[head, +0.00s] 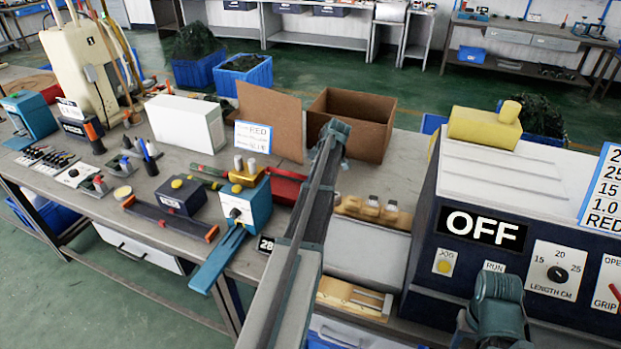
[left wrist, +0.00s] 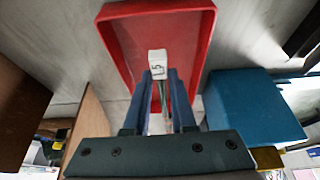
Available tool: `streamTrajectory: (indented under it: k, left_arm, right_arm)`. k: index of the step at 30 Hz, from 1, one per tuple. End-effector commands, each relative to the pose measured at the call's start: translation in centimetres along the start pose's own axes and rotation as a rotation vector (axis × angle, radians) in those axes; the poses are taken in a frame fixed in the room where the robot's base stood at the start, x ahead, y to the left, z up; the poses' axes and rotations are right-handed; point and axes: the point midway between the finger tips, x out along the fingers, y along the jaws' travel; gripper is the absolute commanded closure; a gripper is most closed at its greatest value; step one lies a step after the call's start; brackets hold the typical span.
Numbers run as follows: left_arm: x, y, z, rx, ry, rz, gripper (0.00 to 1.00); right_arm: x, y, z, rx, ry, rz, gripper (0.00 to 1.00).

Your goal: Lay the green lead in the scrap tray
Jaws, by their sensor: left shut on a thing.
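The red scrap tray (head: 286,190) lies on the bench in the head view, behind the teal box and partly hidden by my left arm. In the left wrist view the tray (left wrist: 125,42) fills the upper middle. My left gripper (left wrist: 160,80) is shut on the green lead (left wrist: 173,100), of which only a thin strip shows between the fingers. A white end piece with dark lettering (left wrist: 157,62) shows at the fingertips, in front of the tray. I cannot tell whether it touches the tray. My left gripper is hidden in the head view, and my right gripper is out of view.
The teal box (head: 247,204) stands close to the tray; it also shows in the left wrist view (left wrist: 250,105). A brown cardboard box (head: 352,120) and an upright brown panel (head: 268,120) stand behind the tray. The machine marked OFF (head: 440,195) is at the right.

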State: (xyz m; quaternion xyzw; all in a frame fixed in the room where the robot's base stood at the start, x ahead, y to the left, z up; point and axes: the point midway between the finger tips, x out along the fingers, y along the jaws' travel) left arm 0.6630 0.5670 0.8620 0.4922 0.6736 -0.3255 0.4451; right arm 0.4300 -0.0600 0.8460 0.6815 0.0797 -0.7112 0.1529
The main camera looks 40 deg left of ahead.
Motion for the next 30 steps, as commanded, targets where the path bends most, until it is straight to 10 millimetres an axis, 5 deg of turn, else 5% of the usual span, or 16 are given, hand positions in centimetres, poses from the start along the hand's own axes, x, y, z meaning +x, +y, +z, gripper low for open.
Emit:
streamTrajectory:
  k: [15, 28, 29, 30]
  left_arm:
    - [5.0, 0.0, 2.1, 0.000, 0.000, 0.000, 1.00]
    - [5.4, 0.0, 2.3, 0.000, 0.000, 0.000, 1.00]
    - [5.4, 0.0, 2.3, 0.000, 0.000, 0.000, 0.71]
    - [5.4, 0.0, 2.3, 0.001, 0.000, 0.000, 0.64]
  right_arm:
    - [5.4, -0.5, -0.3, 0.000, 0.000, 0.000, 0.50]
    - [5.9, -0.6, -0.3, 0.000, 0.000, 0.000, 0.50]
    - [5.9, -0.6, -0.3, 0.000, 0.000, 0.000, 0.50]
    - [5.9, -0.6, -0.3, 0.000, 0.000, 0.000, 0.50]
